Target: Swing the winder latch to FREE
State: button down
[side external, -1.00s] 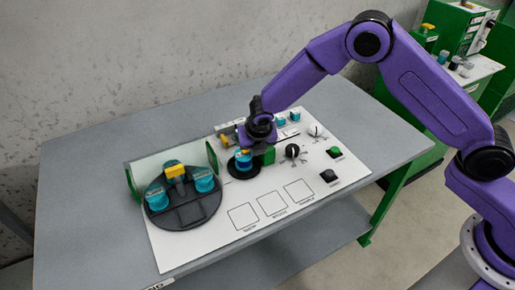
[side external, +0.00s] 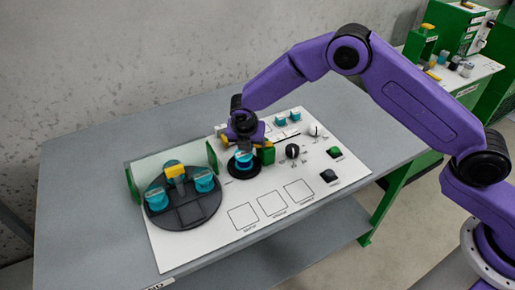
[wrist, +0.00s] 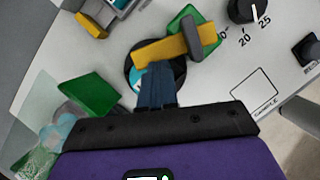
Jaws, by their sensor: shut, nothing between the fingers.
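The winder latch is a yellow bar (wrist: 160,50) with a dark grey knob (wrist: 193,38). In the wrist view it reaches from over a green block (wrist: 203,22) at its right to over the black round winder base (wrist: 130,72), where a teal spool (wrist: 136,82) partly shows. My gripper (wrist: 155,68) is shut and empty. Its fingertips are close beside the bar's left part, over the spool; I cannot tell whether they touch the bar. In the side view my gripper (side external: 244,146) is low over the winder, hiding much of the latch and spool.
A black round turntable (side external: 183,212) with teal spools and a yellow-topped part stands left, behind a clear shield and green panels (side external: 133,187). A black dial (side external: 292,151), buttons and marked squares (side external: 243,216) lie on the white board. The board's front is clear.

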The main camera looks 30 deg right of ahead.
jog(key=shift+w+m+g+h, duration=0.25)
jog(key=shift+w+m, duration=0.15)
jog(key=shift+m, duration=0.45)
jog(key=shift+w+m+g+h, duration=0.25)
jog(key=shift+w+m, duration=0.1)
jog(key=shift+m, duration=0.5)
jog(key=shift+w+d+m+g, duration=0.1)
jog(key=shift+w+m+g, duration=0.2)
jog(key=shift+m, duration=0.45)
jog(key=shift+w+d+m+g, duration=0.1)
jog(key=shift+w+m+g, duration=0.2)
jog(key=shift+m, duration=0.45)
jog(key=shift+w+h, duration=0.15)
jog(key=shift+h, duration=0.15)
jog(key=shift+w+d, duration=0.65)
jog(key=shift+w, duration=0.15)
jog(key=v, duration=1.7)
jog(key=shift+r, duration=0.25)
jog(key=shift+s, duration=0.15)
